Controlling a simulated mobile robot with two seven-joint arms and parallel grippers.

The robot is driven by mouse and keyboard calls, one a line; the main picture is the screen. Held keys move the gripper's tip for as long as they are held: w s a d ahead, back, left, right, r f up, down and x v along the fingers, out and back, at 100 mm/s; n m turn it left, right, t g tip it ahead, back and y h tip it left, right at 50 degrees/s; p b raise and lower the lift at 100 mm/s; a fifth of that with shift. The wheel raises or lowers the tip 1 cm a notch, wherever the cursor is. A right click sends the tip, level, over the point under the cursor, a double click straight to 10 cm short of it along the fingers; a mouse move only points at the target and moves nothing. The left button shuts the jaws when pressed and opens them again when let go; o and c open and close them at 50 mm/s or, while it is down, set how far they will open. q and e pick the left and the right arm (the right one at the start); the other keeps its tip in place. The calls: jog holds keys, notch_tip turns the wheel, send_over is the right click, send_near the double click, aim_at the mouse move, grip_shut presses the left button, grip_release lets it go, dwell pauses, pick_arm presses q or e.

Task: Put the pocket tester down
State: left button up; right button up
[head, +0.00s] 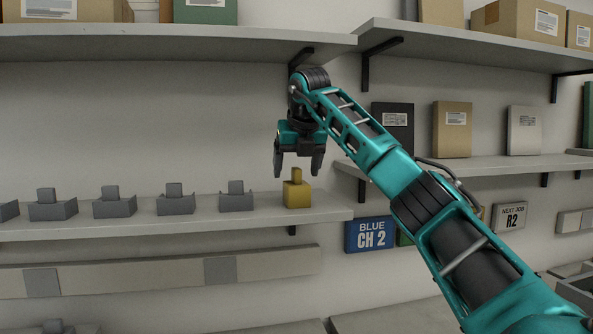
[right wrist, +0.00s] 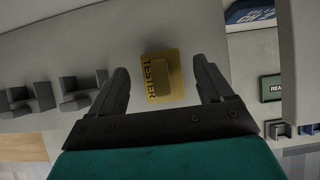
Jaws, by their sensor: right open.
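The pocket tester (head: 297,194) is a yellow block with a narrower top part. It stands upright on the light shelf (head: 325,212), near the shelf's right end. In the right wrist view the tester (right wrist: 175,82) shows the word TESTER and lies between the two fingers, with a gap on each side. My right gripper (head: 299,174) is open and empty, pointing down just above the tester in the head view. My left gripper is not in view.
Several grey cradles with grey blocks (head: 174,204) stand in a row to the left of the tester. An upper shelf (head: 170,42) with boxes overhangs the row. A blue CH 2 sign (head: 370,235) hangs right of the shelf end.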

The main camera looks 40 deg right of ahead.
jog(key=v, duration=0.6)
jog(key=shift+s+r, duration=0.2)
jog(key=shift+r, duration=0.1)
jog(key=shift+a, duration=0.1)
jog(key=shift+f, duration=0.1)
